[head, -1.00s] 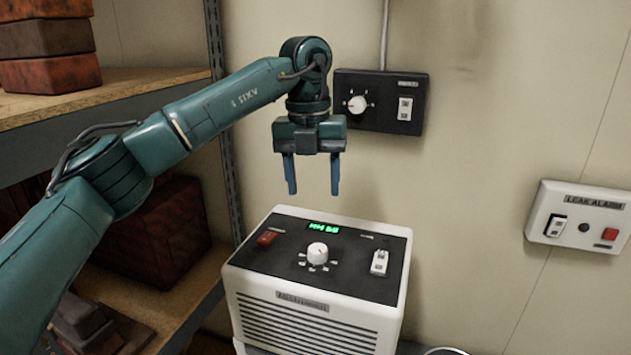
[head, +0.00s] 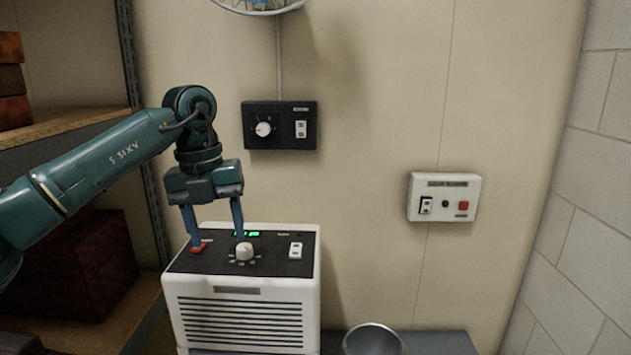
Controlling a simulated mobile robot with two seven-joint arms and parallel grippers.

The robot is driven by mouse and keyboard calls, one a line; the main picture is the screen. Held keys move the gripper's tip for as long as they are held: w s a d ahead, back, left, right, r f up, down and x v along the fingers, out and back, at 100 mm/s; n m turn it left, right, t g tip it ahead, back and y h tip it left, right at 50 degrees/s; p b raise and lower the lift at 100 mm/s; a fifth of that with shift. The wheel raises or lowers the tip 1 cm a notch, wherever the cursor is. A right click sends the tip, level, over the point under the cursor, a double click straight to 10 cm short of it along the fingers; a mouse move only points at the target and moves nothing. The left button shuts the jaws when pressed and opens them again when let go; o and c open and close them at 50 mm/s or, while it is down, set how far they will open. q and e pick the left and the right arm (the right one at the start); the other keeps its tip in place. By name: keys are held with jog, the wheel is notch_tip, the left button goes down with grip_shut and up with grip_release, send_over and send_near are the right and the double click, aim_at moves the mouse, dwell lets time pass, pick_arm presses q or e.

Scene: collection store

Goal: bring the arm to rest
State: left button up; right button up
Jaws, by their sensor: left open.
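My left gripper (head: 215,238) is open and empty, its two blue fingers pointing down. In the picture it overlaps the back of the top panel of the white dehumidifier-like unit (head: 243,316). I cannot tell whether the fingertips touch the panel. The left fingertip appears by the red switch (head: 200,248), the right one near the white knob (head: 244,252) and the green display (head: 246,234). My left arm (head: 100,168) comes in from the left. My right gripper is not in view.
A black control box (head: 280,125) and a white alarm panel (head: 444,197) hang on the wall. A shelf (head: 75,125) with reddish boxes stands at left. A metal bowl or bucket (head: 372,341) sits at the bottom, right of the unit. The space before the right wall looks free.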

pick_arm(q)
jog(key=s+d+f+m+g+h, duration=0.2)
jog(key=d+f+h, duration=0.2)
jog(key=d+f, duration=0.5)
jog(key=s+d+r+n+t+h+p, duration=0.1)
jog(key=s+d+n+h+p, duration=0.1)
jog(key=s+d+h, duration=0.4)
jog(key=s+d+r+n+h+p, duration=0.1)
jog(key=s+d+n+h, duration=0.15)
jog(key=d+h, duration=0.65)
jog(key=a+f+n+t+y+p, duration=0.1)
jog(key=a+f+n+t+y, duration=0.45)
jog(key=n+t, duration=0.45)
jog(key=a+f+n+t+y+p, duration=0.1)
jog(key=a+f+n+t+y, duration=0.35)
jog(key=a+n+t, duration=0.55)
jog(key=s+a+f+n+g+y+p, duration=0.1)
jog(key=s+a+f+n+g+y, duration=0.2)
jog(key=s+f, duration=0.4)
jog(key=s+a+f+n+g+y, duration=0.3)
jog(key=s+f+n+g, duration=0.2)
jog(key=s+f+n, duration=0.1)
notch_tip(320, 180, down, 2)
jog(key=shift+s+a+f+y+p, duration=0.15)
jog(key=shift+s+a+y+p, duration=0.2)
jog(key=shift+s, duration=0.2)
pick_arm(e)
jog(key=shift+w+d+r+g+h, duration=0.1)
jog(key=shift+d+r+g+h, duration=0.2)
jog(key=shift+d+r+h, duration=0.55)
